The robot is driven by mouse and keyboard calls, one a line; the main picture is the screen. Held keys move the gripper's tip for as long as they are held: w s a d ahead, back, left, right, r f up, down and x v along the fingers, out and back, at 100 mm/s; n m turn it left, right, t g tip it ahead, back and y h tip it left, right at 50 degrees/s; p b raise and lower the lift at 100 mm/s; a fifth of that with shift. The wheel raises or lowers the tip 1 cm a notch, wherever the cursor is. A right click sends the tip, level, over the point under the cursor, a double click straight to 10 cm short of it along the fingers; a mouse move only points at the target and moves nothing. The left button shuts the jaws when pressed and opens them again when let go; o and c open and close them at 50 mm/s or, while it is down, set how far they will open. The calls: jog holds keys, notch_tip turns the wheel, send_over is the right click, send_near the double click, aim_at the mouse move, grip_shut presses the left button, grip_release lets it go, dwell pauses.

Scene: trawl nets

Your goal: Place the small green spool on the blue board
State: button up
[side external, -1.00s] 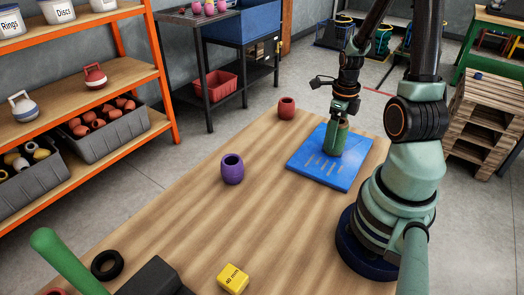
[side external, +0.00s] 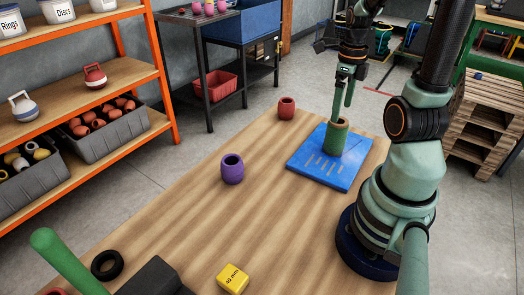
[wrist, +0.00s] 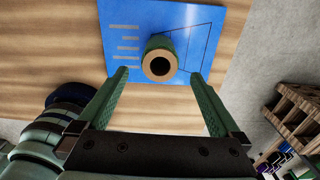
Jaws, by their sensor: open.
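The small green spool (side external: 335,137) stands upright on the blue board (side external: 311,167), toward the board's back half. In the wrist view the spool (wrist: 160,58) shows its pale top with a dark hole, and the board (wrist: 117,15) lies under it. My gripper (side external: 343,110) is open, just above the spool, with its fingertips near the spool's top. In the wrist view my gripper (wrist: 160,74) has its two green fingers spread wide, one on each side of the spool, with clear gaps. The gripper holds nothing.
A purple spool (side external: 232,169) and a red spool (side external: 286,108) stand on the wooden table (side external: 195,215). A yellow block (side external: 233,279), a black ring (side external: 107,265) and a green-handled tool (side external: 70,262) are at the front.

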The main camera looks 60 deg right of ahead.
jog(key=w+a+r+m+t, duration=0.2)
jog(key=a+m, duration=0.5)
jog(key=m, duration=0.5)
jog(key=w+a+r+m+t, duration=0.1)
jog(key=w+a+r+m, duration=0.2)
jog(key=m, duration=0.9)
jog(key=w+a+r+m+t, duration=0.2)
jog(key=a+r+m, duration=0.3)
jog(key=a+m, duration=0.7)
jog(key=shift+w+r+t, duration=0.3)
jog(key=shift+w+r, duration=0.1)
jog(key=shift+w, duration=0.35)
